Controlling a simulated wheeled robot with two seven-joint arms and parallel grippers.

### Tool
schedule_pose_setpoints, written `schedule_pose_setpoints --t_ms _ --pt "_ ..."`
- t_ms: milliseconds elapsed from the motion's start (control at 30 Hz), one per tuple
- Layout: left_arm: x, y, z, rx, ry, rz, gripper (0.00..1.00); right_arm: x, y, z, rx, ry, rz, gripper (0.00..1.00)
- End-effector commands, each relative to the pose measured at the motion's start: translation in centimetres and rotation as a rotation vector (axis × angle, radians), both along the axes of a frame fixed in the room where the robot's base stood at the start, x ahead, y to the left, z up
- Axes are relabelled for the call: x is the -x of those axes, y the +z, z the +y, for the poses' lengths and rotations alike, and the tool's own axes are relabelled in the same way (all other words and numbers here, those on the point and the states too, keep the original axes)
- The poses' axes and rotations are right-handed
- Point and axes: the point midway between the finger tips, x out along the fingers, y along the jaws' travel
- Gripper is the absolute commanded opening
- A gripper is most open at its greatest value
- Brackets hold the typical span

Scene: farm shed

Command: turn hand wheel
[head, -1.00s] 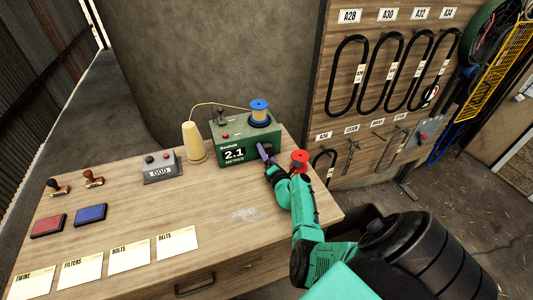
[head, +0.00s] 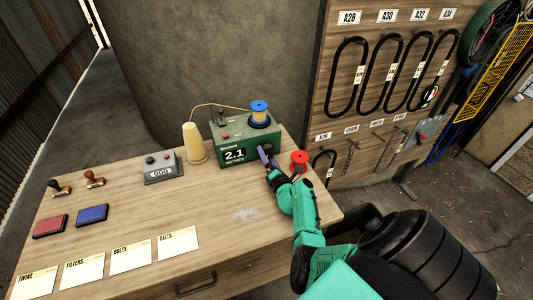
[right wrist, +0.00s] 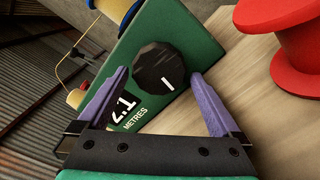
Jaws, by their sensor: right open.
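The hand wheel is a black faceted knob with a white mark (right wrist: 160,68) on the front of a green winding machine (head: 236,140). In the head view my gripper hides the knob. The machine's display reads 2.1 metres. My right gripper (head: 266,154) is at the machine's front right. In the right wrist view its purple fingers (right wrist: 158,85) are open, one on either side of the knob. The knob shows between them, and I cannot tell whether they touch it. My left gripper is not in view.
A red spool (head: 299,160) stands close to the right of my gripper. A blue spool (head: 259,112) sits on the machine, with twine running from a cream cone (head: 195,143). A grey counter box (head: 162,168) stands left. The bench (head: 180,210) middle is mostly clear.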

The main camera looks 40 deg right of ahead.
Motion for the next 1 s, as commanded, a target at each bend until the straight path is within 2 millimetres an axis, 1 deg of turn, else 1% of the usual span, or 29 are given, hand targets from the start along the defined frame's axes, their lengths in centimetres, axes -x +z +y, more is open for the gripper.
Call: schedule_pose_setpoints --t_ms 33,200,400,500,633,1000 --pt "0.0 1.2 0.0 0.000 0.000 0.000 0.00 1.0 0.5 0.4 -0.002 0.000 0.003 1.00" --pt "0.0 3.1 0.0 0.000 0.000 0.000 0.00 4.9 0.5 1.7 -0.003 -0.001 0.005 1.00" --pt "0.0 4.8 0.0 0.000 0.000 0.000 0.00 9.6 0.4 3.3 -0.002 -0.001 0.004 1.00" --pt "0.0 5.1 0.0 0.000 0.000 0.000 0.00 11.2 0.2 3.9 -0.002 -0.001 0.003 1.00" --pt "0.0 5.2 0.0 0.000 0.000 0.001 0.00 12.2 0.1 4.2 0.000 0.000 0.001 1.00" --pt "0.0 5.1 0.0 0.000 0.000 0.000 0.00 12.2 0.0 4.2 0.000 -0.001 0.001 1.00"
